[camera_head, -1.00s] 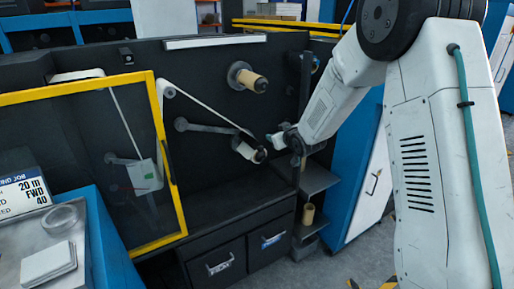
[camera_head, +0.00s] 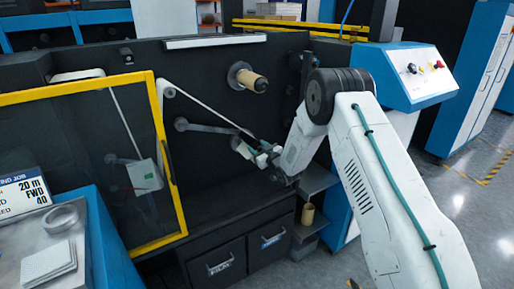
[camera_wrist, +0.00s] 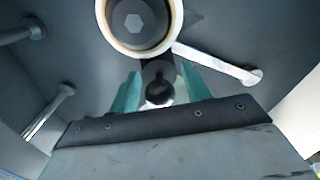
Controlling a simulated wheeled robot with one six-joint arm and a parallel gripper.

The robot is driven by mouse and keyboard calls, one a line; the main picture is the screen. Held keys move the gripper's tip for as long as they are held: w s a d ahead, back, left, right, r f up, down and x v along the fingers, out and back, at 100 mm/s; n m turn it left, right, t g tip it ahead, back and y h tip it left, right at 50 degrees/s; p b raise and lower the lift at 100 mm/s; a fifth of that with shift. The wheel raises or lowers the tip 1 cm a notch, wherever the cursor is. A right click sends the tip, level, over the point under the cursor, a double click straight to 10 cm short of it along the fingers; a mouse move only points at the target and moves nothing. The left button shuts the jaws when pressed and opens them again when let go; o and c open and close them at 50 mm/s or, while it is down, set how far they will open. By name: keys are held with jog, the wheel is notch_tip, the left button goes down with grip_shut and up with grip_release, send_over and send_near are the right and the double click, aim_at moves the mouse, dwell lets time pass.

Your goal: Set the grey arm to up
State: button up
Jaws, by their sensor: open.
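The grey arm (camera_head: 205,128) is on the black machine face in the head view. It runs from a pivot at left, nearly level and dipping slightly right, to a pale roller (camera_head: 240,146) beside my gripper (camera_head: 263,158). In the wrist view, my gripper (camera_wrist: 160,95) is open, with teal fingers on either side of a dark round knob (camera_wrist: 158,92). I cannot tell whether they touch it. A pale roll (camera_wrist: 174,22) with a hex bolt sits just above the knob there, and a light bar (camera_wrist: 215,65) runs right from it. The gripper partly hides the grey arm's end.
A brown-cored roll (camera_head: 250,80) sticks out above my gripper. A film strip (camera_head: 205,108) slants down toward the pale roller. A yellow-framed clear guard (camera_head: 165,170) stands at left. A shelf (camera_head: 318,180) and drawers (camera_head: 225,262) lie below. Floor at right is clear.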

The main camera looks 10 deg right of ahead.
jog(key=shift+w+a, duration=0.15)
jog(key=shift+w, duration=0.4)
